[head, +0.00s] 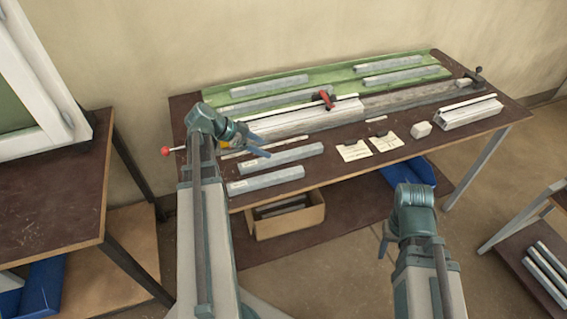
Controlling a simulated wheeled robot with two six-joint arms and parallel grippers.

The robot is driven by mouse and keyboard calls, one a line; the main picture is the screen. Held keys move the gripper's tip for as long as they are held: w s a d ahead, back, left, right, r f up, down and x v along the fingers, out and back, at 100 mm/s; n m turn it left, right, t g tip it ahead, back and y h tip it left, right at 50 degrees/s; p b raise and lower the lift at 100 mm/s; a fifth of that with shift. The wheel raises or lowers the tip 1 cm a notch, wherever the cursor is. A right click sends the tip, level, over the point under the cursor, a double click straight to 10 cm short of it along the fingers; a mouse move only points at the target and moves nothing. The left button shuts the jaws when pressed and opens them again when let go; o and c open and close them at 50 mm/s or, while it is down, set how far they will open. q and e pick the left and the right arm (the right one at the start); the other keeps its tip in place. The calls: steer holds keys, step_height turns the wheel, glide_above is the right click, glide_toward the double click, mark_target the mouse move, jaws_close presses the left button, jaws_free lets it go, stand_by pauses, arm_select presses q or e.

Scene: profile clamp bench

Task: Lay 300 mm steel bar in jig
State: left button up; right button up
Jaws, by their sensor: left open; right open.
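Two grey steel bars lie side by side at the bench's front left, a rear one (292,157) and a front one (265,180). More grey bars (264,86) lie on the green mat (340,76) at the back. I cannot read which is 300 mm. The long jig (405,98) runs across the bench with a red clamp (325,98) on it; a pale profile (310,121) lies along its left part. My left gripper (262,148) is open over the left end of the rear bar. My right gripper (383,245) is open and empty, in front of the bench.
Two paper cards (354,151) and a small pale block (421,130) lie near the front edge. A white profile (470,111) sits at the right. A cardboard box (287,218) and a blue bin (408,175) are below. A side table (55,190) stands at left.

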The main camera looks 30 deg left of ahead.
mark_target(282, 155)
arm_select(q)
steer(key=shift+b+x, duration=0.65)
steer(key=shift+x, duration=0.9)
arm_select(e)
steer(key=shift+f, duration=1.1)
arm_select(q)
steer(key=b+x, duration=0.3)
steer(key=x, duration=0.1)
steer(key=shift+w+d+f, duration=0.1)
steer(key=shift+d+f, duration=0.05)
steer(key=shift+d, duration=0.05)
steer(key=shift+w+d+f, duration=0.2)
steer(key=shift+w+d, duration=0.05)
steer(key=shift+w, duration=0.05)
steer(key=shift+r, duration=0.1)
arm_select(e)
step_height(282, 155, down, 3)
steer(key=shift+f, duration=0.2)
arm_select(q)
jaws_close()
